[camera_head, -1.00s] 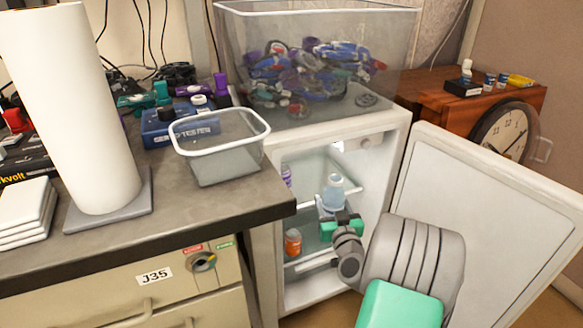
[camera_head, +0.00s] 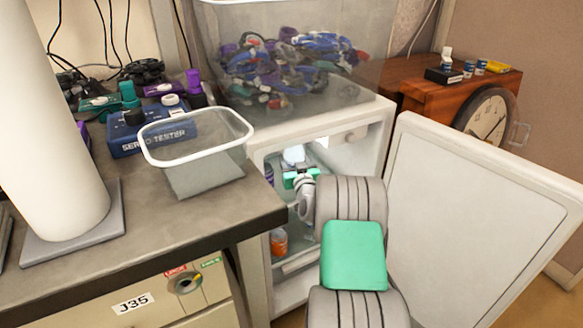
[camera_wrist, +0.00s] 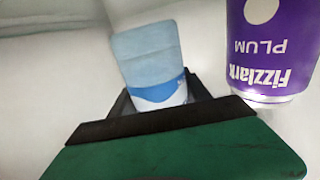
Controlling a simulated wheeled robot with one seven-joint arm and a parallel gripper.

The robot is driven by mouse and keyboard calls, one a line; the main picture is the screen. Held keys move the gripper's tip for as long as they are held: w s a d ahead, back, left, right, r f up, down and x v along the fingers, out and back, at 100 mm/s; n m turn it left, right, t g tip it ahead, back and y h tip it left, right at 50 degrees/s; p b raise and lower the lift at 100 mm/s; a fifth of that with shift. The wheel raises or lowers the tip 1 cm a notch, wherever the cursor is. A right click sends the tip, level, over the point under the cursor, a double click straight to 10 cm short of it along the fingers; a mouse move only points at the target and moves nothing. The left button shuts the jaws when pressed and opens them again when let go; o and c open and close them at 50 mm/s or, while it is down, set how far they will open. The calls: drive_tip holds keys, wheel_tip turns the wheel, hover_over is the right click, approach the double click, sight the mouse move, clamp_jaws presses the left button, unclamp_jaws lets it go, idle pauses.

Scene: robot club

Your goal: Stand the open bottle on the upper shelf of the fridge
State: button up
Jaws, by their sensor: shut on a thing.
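My gripper (camera_head: 298,180) is inside the open fridge (camera_head: 385,140), shut on the bottle (camera_head: 294,154). In the wrist view the bottle (camera_wrist: 150,60), with a blue and white label, sits between the dark jaws (camera_wrist: 160,118). A purple Fizzlark Plum can (camera_wrist: 270,45) stands close beside it. The upper shelf is mostly hidden behind my arm in the head view; I cannot tell whether the bottle touches it. The bottle's mouth is not clear.
The fridge door (camera_head: 480,205) stands wide open at the right. An orange jar (camera_head: 278,241) is lower in the fridge. A bin of colourful parts (camera_head: 285,65) sits on top. The counter (camera_head: 215,205) with a clear tub (camera_head: 200,165) borders the left.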

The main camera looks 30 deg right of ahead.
sight(292, 165)
drive_tip(key=f, duration=0.1)
drive_tip(key=w+f+b, duration=0.1)
drive_tip(key=f+b, duration=0.1)
drive_tip(key=shift+w+d+f, duration=0.3)
drive_tip(key=shift+f, duration=0.05)
drive_tip(key=shift+r, duration=0.15)
drive_tip(key=o, duration=1.5)
drive_tip(key=shift+s+a+p, duration=0.1)
drive_tip(key=shift+s+p, duration=0.2)
drive_tip(key=shift+s, duration=0.05)
drive_tip(key=p+v, duration=0.1)
drive_tip(key=v, duration=1)
drive_tip(key=shift+s+a, duration=0.1)
drive_tip(key=shift+s, duration=0.05)
